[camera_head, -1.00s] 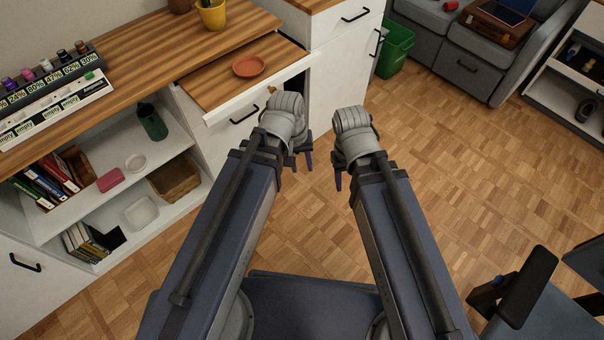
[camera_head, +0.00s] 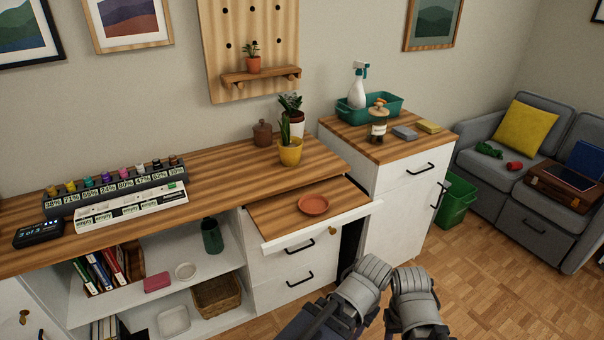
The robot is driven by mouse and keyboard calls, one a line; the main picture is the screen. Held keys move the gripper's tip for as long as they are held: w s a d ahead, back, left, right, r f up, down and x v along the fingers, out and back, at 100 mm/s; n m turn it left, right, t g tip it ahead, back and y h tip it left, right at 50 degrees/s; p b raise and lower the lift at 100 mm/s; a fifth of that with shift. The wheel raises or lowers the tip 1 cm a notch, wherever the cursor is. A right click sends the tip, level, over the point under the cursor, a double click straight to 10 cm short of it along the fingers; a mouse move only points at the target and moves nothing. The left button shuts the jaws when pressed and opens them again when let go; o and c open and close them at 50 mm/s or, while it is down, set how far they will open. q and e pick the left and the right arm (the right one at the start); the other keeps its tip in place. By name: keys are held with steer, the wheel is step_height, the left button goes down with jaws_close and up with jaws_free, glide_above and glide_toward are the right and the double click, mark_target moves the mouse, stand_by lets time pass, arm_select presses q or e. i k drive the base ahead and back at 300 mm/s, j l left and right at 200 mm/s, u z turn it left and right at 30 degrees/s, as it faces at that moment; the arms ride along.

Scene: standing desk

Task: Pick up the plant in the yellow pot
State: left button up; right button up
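The yellow pot (camera_head: 290,153) holds a green, upright-leaved plant (camera_head: 285,129). My two arms show at the bottom of the head view, low in front of the drawers and well apart from the yellow pot. Their grey wrist parts are visible, but the fingers of both grippers are hidden, so I cannot see whether they are open or shut.
A pulled-out wooden shelf (camera_head: 283,219) with a terracotta saucer (camera_head: 314,204) juts out below the yellow pot. A brown lidded jar (camera_head: 263,133) stands to the pot's left. A white cabinet (camera_head: 376,185) rises to the right. A pegboard shelf (camera_head: 262,76) hangs above.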

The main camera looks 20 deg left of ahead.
mark_target(289, 140)
steer(key=i+j+z, duration=0.1)
steer(key=i+z, duration=0.2)
steer(key=i, duration=0.45)
steer(key=i+l+u, duration=0.2)
steer(key=i+l, duration=0.3)
steer(key=i+l+u, duration=0.15)
steer(key=l+u, duration=0.2)
steer(key=i+l+u, duration=0.1)
steer(key=l+u, duration=0.25)
